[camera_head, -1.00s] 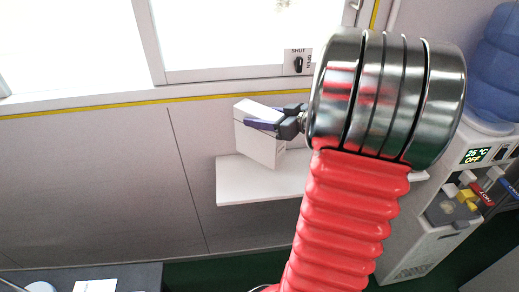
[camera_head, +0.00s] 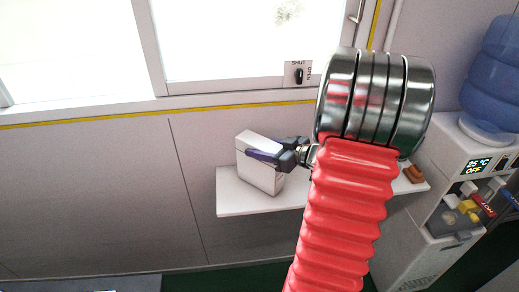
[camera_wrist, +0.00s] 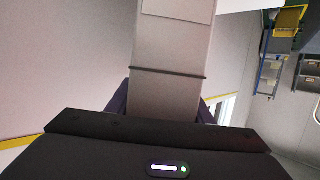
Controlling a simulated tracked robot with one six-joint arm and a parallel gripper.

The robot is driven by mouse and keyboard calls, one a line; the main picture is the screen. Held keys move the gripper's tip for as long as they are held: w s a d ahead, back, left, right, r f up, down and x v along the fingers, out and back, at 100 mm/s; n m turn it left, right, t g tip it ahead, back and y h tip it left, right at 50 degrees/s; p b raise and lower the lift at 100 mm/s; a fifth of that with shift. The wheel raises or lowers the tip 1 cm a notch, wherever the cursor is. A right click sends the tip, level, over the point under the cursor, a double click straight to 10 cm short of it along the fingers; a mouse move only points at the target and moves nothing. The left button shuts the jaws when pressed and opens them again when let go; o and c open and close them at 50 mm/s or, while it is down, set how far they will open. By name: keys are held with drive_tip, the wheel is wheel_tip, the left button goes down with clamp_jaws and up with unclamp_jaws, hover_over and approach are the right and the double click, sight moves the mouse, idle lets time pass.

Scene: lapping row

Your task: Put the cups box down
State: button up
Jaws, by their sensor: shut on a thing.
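The cups box, a white upright carton (camera_head: 262,178), is at the left part of the white wall shelf (camera_head: 236,203) in the head view. My gripper (camera_head: 262,156) is shut on its upper part, with one purple finger across the near side. The box's bottom is close to the shelf top; I cannot tell for sure whether it touches. In the wrist view the box (camera_wrist: 168,50) fills the middle between the fingers (camera_wrist: 160,105). My red arm hides the middle of the shelf.
A small brown object (camera_head: 413,174) lies at the shelf's right end. A water dispenser (camera_head: 470,190) with a blue bottle (camera_head: 492,75) stands at the right. A window with a switch plate (camera_head: 298,73) is above. The shelf is bare just left of the box.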

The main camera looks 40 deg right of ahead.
drive_tip(key=shift+f, duration=0.1)
drive_tip(key=o, duration=1.5)
drive_tip(key=v, duration=1.2)
drive_tip(key=shift+s, duration=0.15)
